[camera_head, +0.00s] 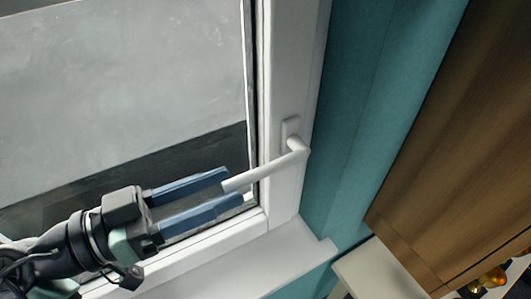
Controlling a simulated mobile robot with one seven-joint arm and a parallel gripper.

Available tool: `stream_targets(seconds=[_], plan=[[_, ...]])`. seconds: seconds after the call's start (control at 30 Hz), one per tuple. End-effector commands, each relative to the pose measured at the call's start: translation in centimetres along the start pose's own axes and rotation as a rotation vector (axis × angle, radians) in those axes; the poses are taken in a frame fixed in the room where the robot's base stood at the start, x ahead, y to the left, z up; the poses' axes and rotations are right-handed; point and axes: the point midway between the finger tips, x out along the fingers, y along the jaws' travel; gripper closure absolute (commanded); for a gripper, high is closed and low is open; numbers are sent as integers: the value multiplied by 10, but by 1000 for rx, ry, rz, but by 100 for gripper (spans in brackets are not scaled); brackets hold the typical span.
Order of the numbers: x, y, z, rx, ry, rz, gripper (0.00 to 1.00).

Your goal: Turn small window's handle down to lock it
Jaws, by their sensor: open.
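The window (287,62) has a white frame and a grey pane on the left. Its white handle (265,170) is fixed to the frame's right side by a small plate (291,130). The lever reaches from there to the left and slightly down in the picture, nearer sideways than straight down. My gripper (236,186) comes in from the lower left with two blue fingers spread apart. The free end of the lever lies between the fingertips, one finger above and one below. The fingers are not shut on it, and I cannot tell whether either touches it.
A white sill (285,258) runs below the window. A teal wall (355,110) lies to the right, then a brown wooden panel (455,150). A pale surface (375,272) and a shiny amber object (490,280) are at the lower right.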

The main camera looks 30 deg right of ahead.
Motion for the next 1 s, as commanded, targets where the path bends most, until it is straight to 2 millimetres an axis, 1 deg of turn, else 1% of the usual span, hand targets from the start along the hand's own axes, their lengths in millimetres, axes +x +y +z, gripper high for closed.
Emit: stream_targets(seconds=[0.03, 0.1, 0.2, 0.33, 0.5, 0.77, 0.8, 0.97, 1.0], plan=[[12, 2, -5, -4, -1, 3, 49], [27, 2, -4, -3, 0, 3, 49], [45, 2, -4, -3, -1, 3, 49], [63, 1, -3, -2, -1, 1, 49], [74, 0, -1, 0, 0, -1, 49], [75, -1, 0, 0, 0, -3, 49], [75, -1, 0, 0, 0, -3, 51], [75, -1, 0, 0, 0, -2, 80], [75, -1, 0, 0, 0, -2, 87]])
